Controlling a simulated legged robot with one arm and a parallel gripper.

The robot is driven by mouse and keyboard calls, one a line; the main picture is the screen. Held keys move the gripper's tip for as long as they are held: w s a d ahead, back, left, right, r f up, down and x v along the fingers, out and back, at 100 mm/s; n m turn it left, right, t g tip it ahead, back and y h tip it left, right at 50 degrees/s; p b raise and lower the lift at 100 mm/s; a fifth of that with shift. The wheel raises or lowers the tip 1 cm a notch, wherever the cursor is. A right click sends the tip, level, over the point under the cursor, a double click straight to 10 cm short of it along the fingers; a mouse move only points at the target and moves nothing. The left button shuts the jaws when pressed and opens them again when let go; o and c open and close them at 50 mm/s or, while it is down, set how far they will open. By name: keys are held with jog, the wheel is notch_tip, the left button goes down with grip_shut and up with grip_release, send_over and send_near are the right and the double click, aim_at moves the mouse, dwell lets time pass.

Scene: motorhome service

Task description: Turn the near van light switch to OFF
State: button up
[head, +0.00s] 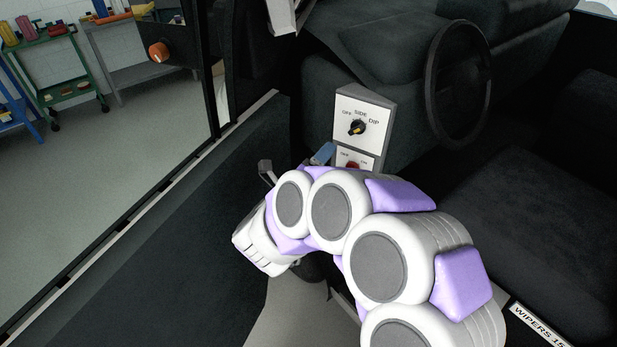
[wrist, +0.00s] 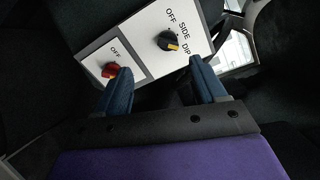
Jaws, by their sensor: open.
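A white switch plate (head: 345,107) marked OFF, SIDE and DIP stands on a grey box beside the steering wheel. Its black rotary knob (head: 357,128) has a yellow mark; in the wrist view the knob (wrist: 168,41) shows the mark on its lower right, roughly on the DIP side and away from OFF. My gripper (wrist: 160,67) is open and empty, its two blue fingers apart below the knob in the wrist view. The knob lies between and beyond the fingertips, with no contact visible. In the head view my arm hides most of the gripper.
A smaller plate with a red knob (wrist: 111,70) and an OFF label sits beside the light switch, close to the left fingertip. The steering wheel (head: 458,82) is right of the box. A dark door panel (head: 190,215) lies left. A WIPERS label (head: 540,327) shows lower right.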

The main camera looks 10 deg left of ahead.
jog(key=b+v, duration=0.1)
jog(key=v, duration=0.5)
jog(key=shift+a, duration=0.3)
jog(key=shift+w+d+b, duration=0.1)
jog(key=shift+d+b, duration=0.05)
jog(key=shift+b, duration=0.2)
dwell(0.4)
jog(key=p+v, duration=0.1)
jog(key=v, duration=1.1)
